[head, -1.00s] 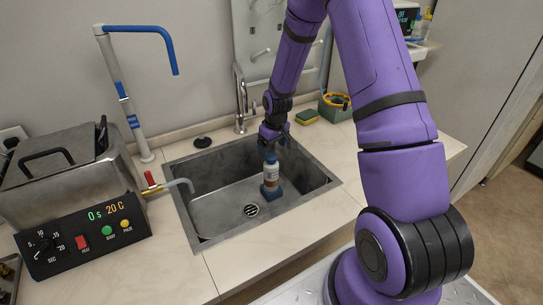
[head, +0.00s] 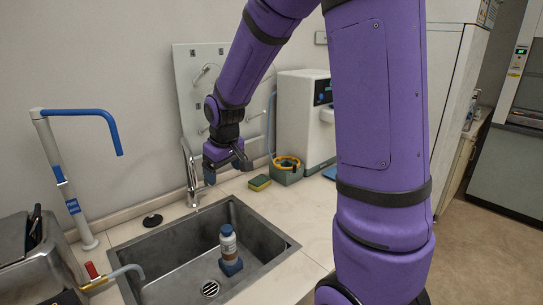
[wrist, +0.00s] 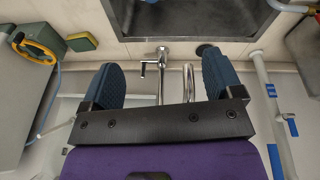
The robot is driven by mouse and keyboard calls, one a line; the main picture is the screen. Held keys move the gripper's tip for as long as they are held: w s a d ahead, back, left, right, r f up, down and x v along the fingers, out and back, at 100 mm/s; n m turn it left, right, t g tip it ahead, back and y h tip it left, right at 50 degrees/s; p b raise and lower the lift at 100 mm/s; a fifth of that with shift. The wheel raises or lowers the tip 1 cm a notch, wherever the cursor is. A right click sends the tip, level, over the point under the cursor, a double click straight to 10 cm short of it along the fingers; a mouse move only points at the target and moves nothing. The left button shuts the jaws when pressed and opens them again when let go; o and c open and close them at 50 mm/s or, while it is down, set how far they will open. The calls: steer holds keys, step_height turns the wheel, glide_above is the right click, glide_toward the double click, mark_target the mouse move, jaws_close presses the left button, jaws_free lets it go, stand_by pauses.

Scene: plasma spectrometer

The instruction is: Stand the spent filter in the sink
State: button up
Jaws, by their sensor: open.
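The spent filter (head: 228,245) is a bottle-like cartridge with a blue cap, a pale label, a brown band and a blue base. It stands upright on the floor of the grey metal sink (head: 160,262), right of the drain. My gripper (head: 228,176) is open and empty, raised behind the sink near the tap, clear of the filter. In the wrist view, the two blue fingers of my gripper (wrist: 160,85) are spread wide with nothing between them. The sink's edge (wrist: 190,38) shows at the top of that view; the filter is not visible there.
The tap (head: 190,180) stands behind the sink, close to my gripper. A sponge (head: 260,183) and a grey-green box with a yellow ring (head: 287,168) lie to the right. A blue-topped post (head: 65,185) and a hose spout (head: 122,272) stand at the left. The counter right of the sink is clear.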

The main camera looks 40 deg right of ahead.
steer(key=s+a+r+t, duration=0.1)
steer(key=s+r, duration=0.4)
steer(key=s, duration=0.3)
steer(key=s+a+r+m, duration=0.1)
steer(key=s+r, duration=0.3)
steer(key=s, duration=0.5)
steer(key=s+a+r+t, duration=0.1)
steer(key=s+a+r, duration=0.2)
steer(key=s+r, duration=0.2)
steer(key=s, duration=0.3)
steer(key=shift+s+a+r+m+t+y, duration=0.15)
steer(key=shift+a+r+m+t+y, duration=0.1)
steer(key=shift+r+m+t+y, duration=0.05)
